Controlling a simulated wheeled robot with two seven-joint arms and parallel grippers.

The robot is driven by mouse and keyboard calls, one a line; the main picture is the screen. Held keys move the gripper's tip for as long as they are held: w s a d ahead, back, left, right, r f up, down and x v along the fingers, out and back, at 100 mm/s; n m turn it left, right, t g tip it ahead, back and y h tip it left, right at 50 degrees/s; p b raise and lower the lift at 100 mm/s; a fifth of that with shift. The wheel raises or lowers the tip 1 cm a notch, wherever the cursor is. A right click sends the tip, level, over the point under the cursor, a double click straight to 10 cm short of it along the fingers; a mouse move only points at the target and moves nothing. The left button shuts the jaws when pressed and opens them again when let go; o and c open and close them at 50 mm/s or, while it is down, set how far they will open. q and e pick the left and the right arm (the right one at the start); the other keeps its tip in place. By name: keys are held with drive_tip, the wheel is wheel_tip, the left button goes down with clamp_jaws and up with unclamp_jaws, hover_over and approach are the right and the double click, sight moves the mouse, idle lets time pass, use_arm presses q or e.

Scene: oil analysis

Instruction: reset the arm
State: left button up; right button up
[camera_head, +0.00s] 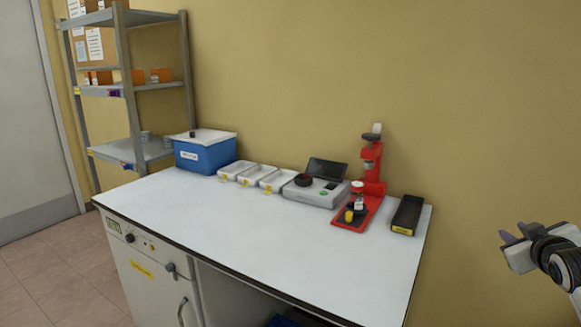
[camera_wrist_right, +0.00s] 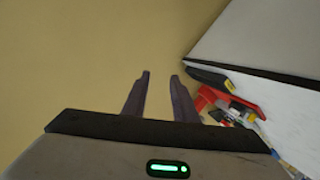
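My right gripper (camera_head: 508,238) is in the air off the right end of the white bench, apart from everything on it. In the right wrist view its two dark fingers (camera_wrist_right: 158,92) are spread a little apart, with only plain wall between them, so it is open and empty. My left gripper is in neither view.
The white bench (camera_head: 230,240) has a wide clear front. Along its back stand a blue box (camera_head: 205,155), white trays (camera_head: 257,175), a grey instrument (camera_head: 315,192), a red stand (camera_head: 370,190) and a black tray (camera_head: 407,214). A metal shelf (camera_head: 125,75) stands at the left.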

drive_tip(key=s+a+f+n+g+y, duration=0.1)
drive_tip(key=s+a+f, duration=0.2)
drive_tip(key=s+f, duration=0.35)
drive_tip(key=s+a+f+n+y, duration=0.1)
drive_tip(key=s+a+f, duration=0.25)
drive_tip(key=f, duration=0.65)
drive_tip(key=s+a+f+n+g+y, duration=0.15)
drive_tip(key=s+a+f, duration=0.25)
drive_tip(key=f, duration=0.5)
drive_tip(key=s+a+f+g+y, duration=0.1)
drive_tip(key=s+a+f, duration=0.3)
drive_tip(key=s, duration=0.4)
drive_tip(key=s+a+f+n+g+y, duration=0.1)
drive_tip(key=s+a+f, duration=0.35)
drive_tip(key=s, duration=0.35)
drive_tip(key=s+a+f+g+y, duration=0.1)
drive_tip(key=s+a+f, duration=0.3)
drive_tip(key=s, duration=0.4)
drive_tip(key=w+a+m+y, duration=0.1)
drive_tip(key=a+m, duration=0.3)
drive_tip(key=a, duration=0.8)
drive_tip(key=shift+w+m+t, duration=0.25)
drive_tip(key=shift+m+t, duration=0.1)
drive_tip(key=shift+t, duration=0.1)
drive_tip(key=shift+r, duration=0.1)
